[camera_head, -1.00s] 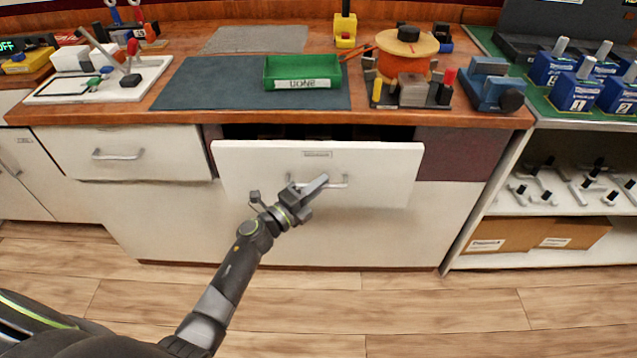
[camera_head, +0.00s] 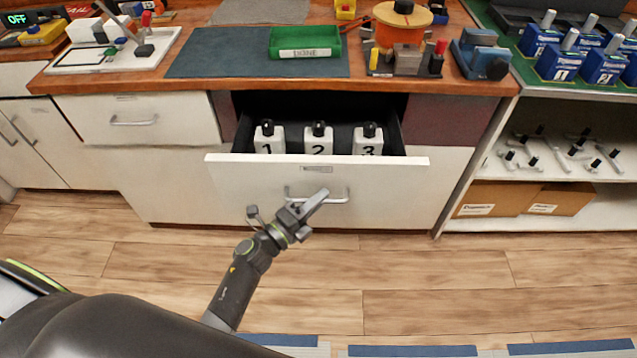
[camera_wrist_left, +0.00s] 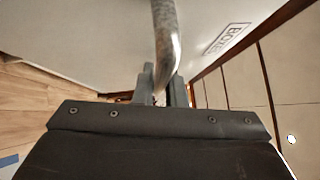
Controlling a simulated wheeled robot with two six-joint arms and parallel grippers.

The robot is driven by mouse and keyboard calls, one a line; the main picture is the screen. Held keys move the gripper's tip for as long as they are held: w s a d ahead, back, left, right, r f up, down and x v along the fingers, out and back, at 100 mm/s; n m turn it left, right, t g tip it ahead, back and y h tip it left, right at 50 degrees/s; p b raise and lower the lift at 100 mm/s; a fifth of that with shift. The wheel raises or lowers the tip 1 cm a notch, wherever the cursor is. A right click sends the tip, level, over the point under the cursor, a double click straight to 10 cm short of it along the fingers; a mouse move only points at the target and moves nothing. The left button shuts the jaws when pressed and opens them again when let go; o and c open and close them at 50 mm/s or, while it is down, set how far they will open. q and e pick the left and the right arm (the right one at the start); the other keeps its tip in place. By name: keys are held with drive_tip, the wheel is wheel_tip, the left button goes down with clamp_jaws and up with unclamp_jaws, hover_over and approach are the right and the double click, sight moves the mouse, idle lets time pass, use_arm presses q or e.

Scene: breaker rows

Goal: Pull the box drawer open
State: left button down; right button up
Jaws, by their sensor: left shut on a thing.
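The box drawer (camera_head: 250,178) is a white-fronted drawer under the bench top, standing well out from the cabinet. Three white boxes marked 1 (camera_head: 269,139), 2 (camera_head: 318,139) and 3 (camera_head: 368,140) stand inside it in a row. My left gripper (camera_head: 318,200) is shut on the drawer's metal handle (camera_head: 338,199). In the left wrist view the curved handle (camera_wrist_left: 165,40) runs down between my fingers (camera_wrist_left: 160,85), and a label (camera_wrist_left: 227,38) shows on the drawer front. My right gripper is not in view.
A second drawer (camera_head: 135,119) to the left is closed. On the bench are a green tray (camera_head: 307,53), a dark mat (camera_head: 215,60) and an orange spool (camera_head: 402,30). Shelves (camera_head: 550,200) stand at the right. The wooden floor (camera_head: 420,270) in front is clear.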

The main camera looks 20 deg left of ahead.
use_arm(q)
drive_tip(key=shift+s+d, duration=0.15)
drive_tip(key=shift+s, duration=0.4)
drive_tip(key=shift+s+d, duration=0.15)
drive_tip(key=shift+s, duration=0.35)
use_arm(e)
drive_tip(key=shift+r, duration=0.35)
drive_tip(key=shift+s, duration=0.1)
use_arm(q)
drive_tip(key=c, duration=1.5)
unclamp_jaws()
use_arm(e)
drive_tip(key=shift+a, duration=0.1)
